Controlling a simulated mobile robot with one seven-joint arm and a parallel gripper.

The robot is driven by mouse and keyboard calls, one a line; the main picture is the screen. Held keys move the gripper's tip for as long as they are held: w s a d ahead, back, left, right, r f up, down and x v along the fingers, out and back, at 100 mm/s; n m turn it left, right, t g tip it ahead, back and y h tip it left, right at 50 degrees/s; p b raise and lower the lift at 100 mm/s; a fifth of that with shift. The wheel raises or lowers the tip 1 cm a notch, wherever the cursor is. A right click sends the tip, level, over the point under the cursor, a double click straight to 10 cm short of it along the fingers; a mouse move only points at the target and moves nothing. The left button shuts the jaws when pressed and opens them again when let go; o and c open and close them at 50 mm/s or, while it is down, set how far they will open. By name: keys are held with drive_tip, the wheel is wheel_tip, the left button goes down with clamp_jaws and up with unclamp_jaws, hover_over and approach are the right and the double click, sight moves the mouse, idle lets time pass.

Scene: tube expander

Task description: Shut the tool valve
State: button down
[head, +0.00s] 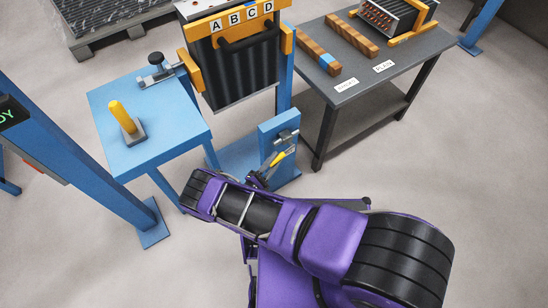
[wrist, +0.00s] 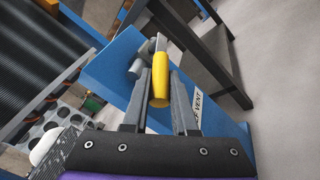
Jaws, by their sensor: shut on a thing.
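The tool valve is a grey metal fitting (head: 285,135) with a yellow lever handle (head: 278,159), on the front of a blue post (head: 268,127). In the head view the handle slants down to the left from the fitting. My gripper (head: 264,174) is at the handle, partly hidden by my purple arm. In the wrist view the yellow handle (wrist: 160,88) lies between the two dark fingers of my gripper (wrist: 161,78), which are shut on it. The grey fitting (wrist: 140,62) shows just beyond the fingertips. A white label (wrist: 198,105) ending in "VENT" is on the blue plate beside it.
A blue table (head: 170,125) with a yellow-handled piece (head: 124,118) stands at the left. A dark ribbed unit marked A B C D (head: 238,70) hangs behind the post. A grey bench (head: 385,62) with wooden blocks is at the right. Open floor lies right of my arm.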

drive_tip(key=c, duration=0.7)
unclamp_jaws()
drive_tip(key=v, duration=1.7)
drive_tip(key=shift+s+a, duration=0.15)
drive_tip(key=shift+s, duration=0.05)
drive_tip(key=shift+c, duration=0.3)
